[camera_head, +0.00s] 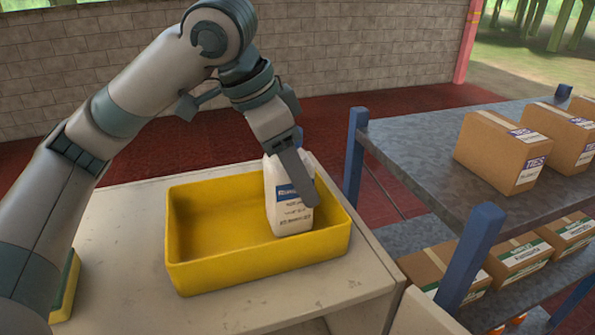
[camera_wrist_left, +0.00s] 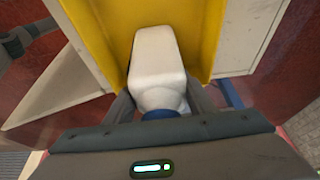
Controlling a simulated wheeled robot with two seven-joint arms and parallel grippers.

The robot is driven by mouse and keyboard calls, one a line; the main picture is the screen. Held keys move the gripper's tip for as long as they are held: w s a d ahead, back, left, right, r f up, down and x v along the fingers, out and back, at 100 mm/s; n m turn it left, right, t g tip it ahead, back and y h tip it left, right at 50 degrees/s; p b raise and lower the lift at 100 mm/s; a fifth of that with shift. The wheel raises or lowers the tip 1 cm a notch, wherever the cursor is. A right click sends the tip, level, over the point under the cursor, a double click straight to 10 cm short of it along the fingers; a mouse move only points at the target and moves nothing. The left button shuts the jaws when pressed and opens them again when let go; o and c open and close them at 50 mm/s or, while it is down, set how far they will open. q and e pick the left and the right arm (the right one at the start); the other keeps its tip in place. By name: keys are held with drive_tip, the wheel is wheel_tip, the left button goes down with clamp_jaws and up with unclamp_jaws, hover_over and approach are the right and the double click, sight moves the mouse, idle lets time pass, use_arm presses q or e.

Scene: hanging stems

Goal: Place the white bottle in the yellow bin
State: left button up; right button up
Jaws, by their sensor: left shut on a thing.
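The white bottle (camera_head: 287,205) is upright inside the right end of the yellow bin (camera_head: 225,265), with a blue and white label facing the head camera. My left gripper (camera_head: 298,180) is shut on the bottle from above, near its top. In the left wrist view the white bottle (camera_wrist_left: 157,60) lies between the fingers of my left gripper (camera_wrist_left: 158,102), with its blue cap close to the palm and the yellow bin (camera_wrist_left: 205,35) around it. I cannot tell whether the bottle's base touches the bin floor. My right gripper is not in view.
The bin stands on a pale worn table (camera_head: 130,215). To the right is a grey metal shelf (camera_head: 425,150) with blue posts (camera_head: 355,160) and cardboard boxes (camera_head: 502,150) on two levels. The left part of the bin is empty.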

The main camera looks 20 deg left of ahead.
use_arm(q)
drive_tip(key=o, duration=1.6)
drive_tip(key=shift+c, duration=0.2)
drive_tip(key=shift+r, duration=0.1)
drive_tip(key=b+v, duration=0.5)
drive_tip(key=v, duration=0.5)
drive_tip(key=shift+s+a+r, duration=0.1)
drive_tip(key=shift+s+r, duration=0.05)
drive_tip(key=shift+r, duration=0.1)
drive_tip(key=shift+s+a+r, duration=0.15)
drive_tip(key=shift+a+r, duration=0.05)
drive_tip(key=shift+r, duration=0.4)
